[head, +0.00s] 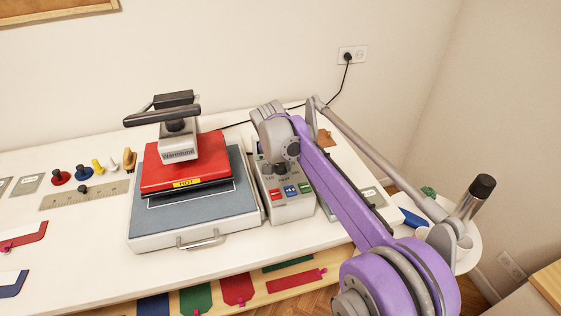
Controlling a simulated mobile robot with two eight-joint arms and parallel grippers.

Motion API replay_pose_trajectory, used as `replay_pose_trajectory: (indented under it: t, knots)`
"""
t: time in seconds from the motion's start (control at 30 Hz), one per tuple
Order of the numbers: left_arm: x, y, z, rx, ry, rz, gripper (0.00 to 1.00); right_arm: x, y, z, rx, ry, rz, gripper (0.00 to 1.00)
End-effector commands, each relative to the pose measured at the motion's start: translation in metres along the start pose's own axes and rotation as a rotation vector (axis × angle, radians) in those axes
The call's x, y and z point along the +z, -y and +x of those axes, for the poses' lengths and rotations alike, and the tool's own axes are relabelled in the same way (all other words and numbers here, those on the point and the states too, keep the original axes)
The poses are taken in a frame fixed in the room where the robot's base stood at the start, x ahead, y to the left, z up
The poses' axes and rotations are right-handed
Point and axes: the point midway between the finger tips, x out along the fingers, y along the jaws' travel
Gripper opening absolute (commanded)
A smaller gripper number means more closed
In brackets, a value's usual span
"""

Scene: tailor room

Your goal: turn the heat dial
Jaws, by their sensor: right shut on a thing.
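The grey control box (292,211) stands just right of the heat press (150,222), with red, blue and green buttons on its sloped front. My right gripper (281,168) reaches down from the grey wrist onto the upper part of this box, above the buttons. It is shut on the heat dial, which is mostly hidden behind the fingers and wrist. The dial's markings and angle cannot be read. My left gripper is not in view.
The heat press has a raised red plate (185,165) and a black handle (162,116) close left of my wrist. Spools and a ruler (86,195) lie further left. A cable runs to the wall socket (352,54). A white round stand (466,237) is at right.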

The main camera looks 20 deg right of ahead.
Motion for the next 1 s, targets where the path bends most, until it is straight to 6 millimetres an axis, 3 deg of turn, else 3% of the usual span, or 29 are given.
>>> replay_pose_trajectory:
  t: [0.53, 0.57, 0.7, 1.0]
  knots:
    - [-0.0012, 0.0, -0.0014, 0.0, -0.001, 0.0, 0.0, -0.0009, 0.0003, -0.0004, 0.008, -0.003, 0.02, 0.0]
    - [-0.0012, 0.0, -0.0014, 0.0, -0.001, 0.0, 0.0, -0.0008, 0.0003, -0.0004, 0.008, -0.003, 0.02, 0.52]
    - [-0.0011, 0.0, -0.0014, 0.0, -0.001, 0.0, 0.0, -0.0006, 0.0002, -0.0003, 0.008, -0.002, 0.02, 0.77]
    - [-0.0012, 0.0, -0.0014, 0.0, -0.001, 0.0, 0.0, -0.0002, 0.0002, -0.0012, 0.008, -0.001, 0.02, 0.77]
